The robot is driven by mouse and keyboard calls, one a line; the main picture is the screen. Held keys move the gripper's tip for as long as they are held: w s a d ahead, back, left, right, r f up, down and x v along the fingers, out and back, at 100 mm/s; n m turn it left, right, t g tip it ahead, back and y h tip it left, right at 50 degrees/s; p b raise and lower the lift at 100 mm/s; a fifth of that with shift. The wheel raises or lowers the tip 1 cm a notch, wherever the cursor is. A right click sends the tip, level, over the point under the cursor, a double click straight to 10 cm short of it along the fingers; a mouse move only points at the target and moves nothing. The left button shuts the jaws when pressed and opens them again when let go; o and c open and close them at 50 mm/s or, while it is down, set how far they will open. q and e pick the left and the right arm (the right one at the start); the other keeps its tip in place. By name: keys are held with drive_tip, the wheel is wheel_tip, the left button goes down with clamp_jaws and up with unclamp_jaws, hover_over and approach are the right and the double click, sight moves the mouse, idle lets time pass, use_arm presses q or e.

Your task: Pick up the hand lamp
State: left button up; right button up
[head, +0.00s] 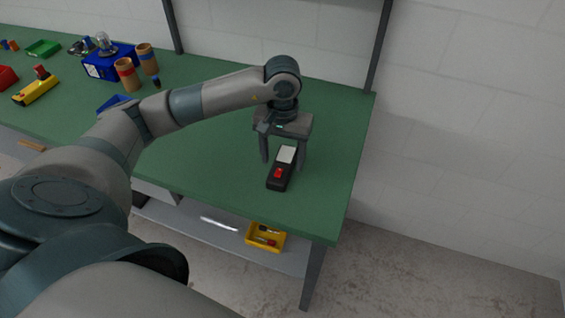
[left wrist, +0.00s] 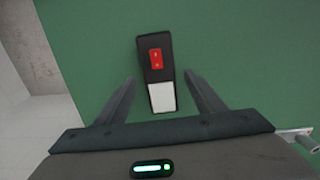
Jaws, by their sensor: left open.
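The hand lamp (head: 279,176) is a black slim block with a red switch and a white panel. It lies on the green table (head: 215,165) near its right end. My left gripper (head: 283,163) is open above the lamp, pointing down. In the left wrist view the lamp (left wrist: 155,62) shows with its white end between the open fingers of the left gripper (left wrist: 159,82) and its red switch beyond the fingertips. Neither finger visibly touches it. My right gripper is not in view.
On the left of the table are a blue box (head: 108,62), cardboard tubes (head: 127,74), a yellow device (head: 36,89) and a green tray (head: 43,48). A yellow bin (head: 265,238) sits on the lower shelf. A grey post (head: 379,45) stands at the back right. The table around the lamp is clear.

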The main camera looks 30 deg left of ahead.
sight(289, 169)
use_arm(q)
drive_tip(key=shift+f, duration=0.3)
drive_tip(key=shift+c, duration=0.7)
drive_tip(key=c, duration=1.2)
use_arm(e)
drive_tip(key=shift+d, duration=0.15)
use_arm(q)
drive_tip(key=shift+r, duration=0.15)
